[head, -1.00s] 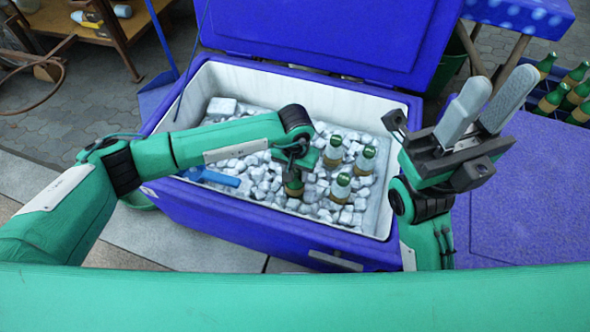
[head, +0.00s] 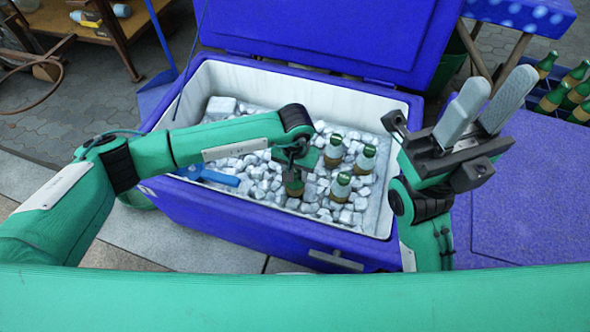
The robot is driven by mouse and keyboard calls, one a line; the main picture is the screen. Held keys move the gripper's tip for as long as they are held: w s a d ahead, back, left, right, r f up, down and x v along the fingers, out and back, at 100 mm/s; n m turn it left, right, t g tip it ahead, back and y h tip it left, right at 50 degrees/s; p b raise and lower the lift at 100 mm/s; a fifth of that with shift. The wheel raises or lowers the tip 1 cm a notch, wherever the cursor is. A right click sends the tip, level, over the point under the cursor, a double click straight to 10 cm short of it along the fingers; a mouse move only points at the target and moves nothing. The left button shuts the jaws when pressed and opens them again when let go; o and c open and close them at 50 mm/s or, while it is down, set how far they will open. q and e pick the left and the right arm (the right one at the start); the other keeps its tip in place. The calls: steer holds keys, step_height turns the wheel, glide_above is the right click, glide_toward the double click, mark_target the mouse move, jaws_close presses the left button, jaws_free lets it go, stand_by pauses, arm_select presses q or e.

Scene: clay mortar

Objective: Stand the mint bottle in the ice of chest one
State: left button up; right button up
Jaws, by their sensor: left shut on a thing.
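The open blue chest (head: 180,205) has a white inside filled with ice (head: 262,190). My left gripper (head: 294,168) reaches down into the ice and is shut on a bottle (head: 293,187). The gripper hides most of this bottle; a brown-gold label patch shows just below it, low among the ice cubes. Whether it touches the ice is unclear. Three green-capped bottles stand in the ice to its right: one (head: 334,152), another (head: 365,163) and a nearer one (head: 341,187). My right gripper (head: 492,92) is open and empty, raised right of the chest.
A blue scoop (head: 213,177) lies on the ice at the left. The raised blue lid (head: 320,30) stands behind. A closed blue surface (head: 520,190) is at the right. A crate with several bottles (head: 560,90) is at the far right. A wooden table (head: 110,35) is at the upper left.

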arm_select(q)
steer(key=shift+f+b, duration=0.3)
steer(key=shift+f, duration=0.1)
steer(key=o, duration=1.1)
steer(key=shift+o, duration=0.7)
steer(key=o, duration=0.4)
